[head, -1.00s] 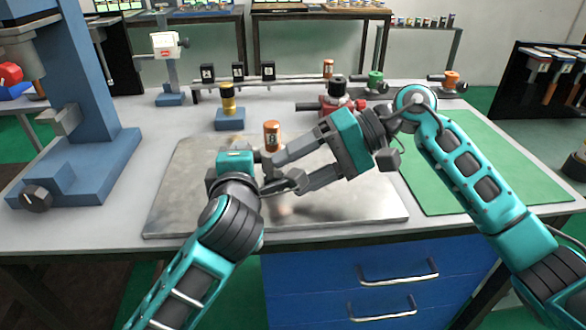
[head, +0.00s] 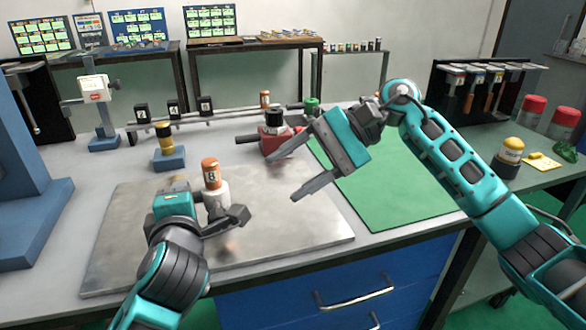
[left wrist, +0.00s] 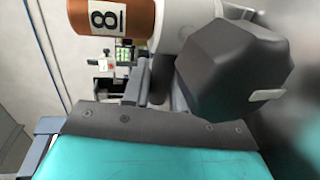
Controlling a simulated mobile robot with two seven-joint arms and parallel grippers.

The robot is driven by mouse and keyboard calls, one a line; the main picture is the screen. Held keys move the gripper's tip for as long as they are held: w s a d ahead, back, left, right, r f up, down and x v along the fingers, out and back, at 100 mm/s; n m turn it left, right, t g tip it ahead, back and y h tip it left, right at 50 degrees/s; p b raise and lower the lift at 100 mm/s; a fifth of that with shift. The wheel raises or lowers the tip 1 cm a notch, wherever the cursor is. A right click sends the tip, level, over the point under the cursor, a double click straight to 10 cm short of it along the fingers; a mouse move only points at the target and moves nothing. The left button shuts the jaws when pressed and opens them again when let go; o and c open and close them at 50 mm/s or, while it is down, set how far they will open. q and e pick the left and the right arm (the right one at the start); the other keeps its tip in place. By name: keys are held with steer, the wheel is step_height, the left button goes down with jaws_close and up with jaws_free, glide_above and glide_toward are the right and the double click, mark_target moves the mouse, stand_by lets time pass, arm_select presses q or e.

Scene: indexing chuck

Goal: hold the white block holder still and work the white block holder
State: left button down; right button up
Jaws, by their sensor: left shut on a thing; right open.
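The white block holder (head: 217,193) stands over the metal plate (head: 130,245), with an orange top piece (head: 210,173) marked 8. In the left wrist view its white body (left wrist: 185,18) and the orange piece (left wrist: 100,18) lie sideways at the top. My left gripper (head: 222,217) is shut on the holder low on its body; a dark finger covers part of it. My right gripper (head: 284,172) is open and empty to the right of the holder, its two fingers pointing left and clear of it.
A red fixture with a black knob (head: 273,138) stands behind the right gripper. A yellow-and-black piece on a blue base (head: 167,150) is behind the plate. A green mat (head: 385,185) lies right. Black numbered blocks (head: 175,108) sit on a rail at the back.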

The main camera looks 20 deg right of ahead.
steer(key=shift+s+a+m+t, duration=0.1)
steer(key=shift+s+m+t, duration=0.3)
steer(key=shift+m, duration=4.85)
steer(key=shift+s+d+m+t, duration=0.1)
steer(key=shift+s+m+t, duration=0.3)
steer(key=shift+m, duration=4.9)
steer(key=shift+s+a+m+t, duration=0.1)
steer(key=shift+s+m+t, duration=0.3)
steer(key=shift+m, duration=4.85)
steer(key=shift+s, duration=0.1)
